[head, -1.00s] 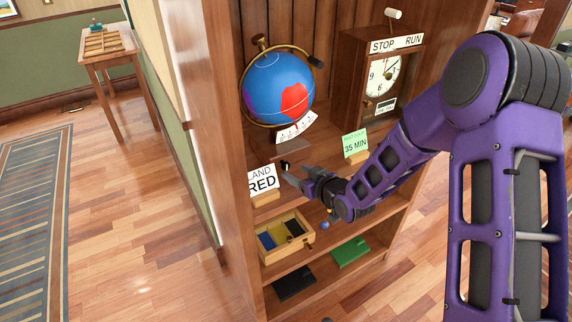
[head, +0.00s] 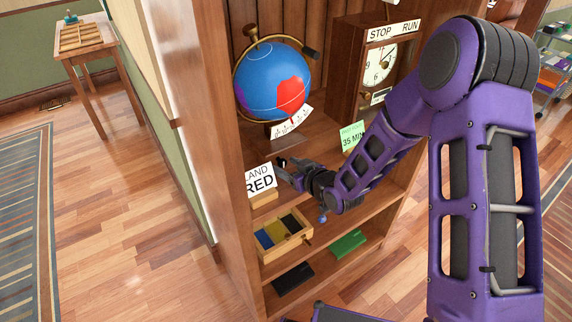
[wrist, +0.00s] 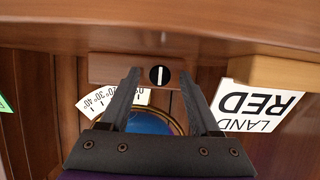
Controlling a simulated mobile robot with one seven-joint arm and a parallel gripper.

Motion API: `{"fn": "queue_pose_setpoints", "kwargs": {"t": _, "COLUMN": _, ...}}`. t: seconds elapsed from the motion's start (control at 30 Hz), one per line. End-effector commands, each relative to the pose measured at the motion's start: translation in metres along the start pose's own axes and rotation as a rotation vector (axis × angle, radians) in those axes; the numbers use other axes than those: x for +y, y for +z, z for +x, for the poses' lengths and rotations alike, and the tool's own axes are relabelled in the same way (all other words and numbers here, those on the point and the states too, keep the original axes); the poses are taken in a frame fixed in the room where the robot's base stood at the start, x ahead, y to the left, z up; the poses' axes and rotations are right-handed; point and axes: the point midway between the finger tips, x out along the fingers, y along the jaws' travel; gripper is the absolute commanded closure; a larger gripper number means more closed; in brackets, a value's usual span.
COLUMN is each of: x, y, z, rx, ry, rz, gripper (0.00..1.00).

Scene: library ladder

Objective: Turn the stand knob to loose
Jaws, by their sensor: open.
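The stand knob (wrist: 159,75) is a small black disc with a white line across it, set in the wooden stand (wrist: 110,70) of the globe. In the wrist view it appears between the tips of my open gripper (wrist: 158,71), with a gap on both sides; I cannot tell the depth left between them. My gripper (head: 281,168) shows in the head view on the shelf in front of the globe (head: 272,82) and hides the knob there. The white line runs nearly upright in the wrist view. No loose marking is readable.
A "LAND RED" card (head: 259,180) stands close left of my gripper, in a wooden holder. A green "35 MIN" card (head: 351,137) and a clock cabinet (head: 345,75) are to the right.

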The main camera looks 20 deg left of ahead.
Motion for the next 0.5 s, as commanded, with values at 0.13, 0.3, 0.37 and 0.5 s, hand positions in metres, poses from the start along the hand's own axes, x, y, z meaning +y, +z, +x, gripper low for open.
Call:
{"fn": "queue_pose_setpoints", "kwargs": {"t": 0.13, "x": 0.0, "y": 0.0001, "z": 0.0, "rx": 0.0, "ry": 0.0, "rz": 0.0, "gripper": 0.37}}
{"fn": "queue_pose_setpoints", "kwargs": {"t": 0.3, "x": 0.0, "y": 0.0, "z": 0.0, "rx": 0.0, "ry": 0.0, "rz": 0.0, "gripper": 0.66}}
{"fn": "queue_pose_setpoints", "kwargs": {"t": 0.37, "x": 0.0, "y": 0.0, "z": 0.0, "rx": 0.0, "ry": 0.0, "rz": 0.0, "gripper": 0.77}}
{"fn": "queue_pose_setpoints", "kwargs": {"t": 0.5, "x": 0.0, "y": 0.0, "z": 0.0, "rx": 0.0, "ry": 0.0, "rz": 0.0, "gripper": 1.0}}
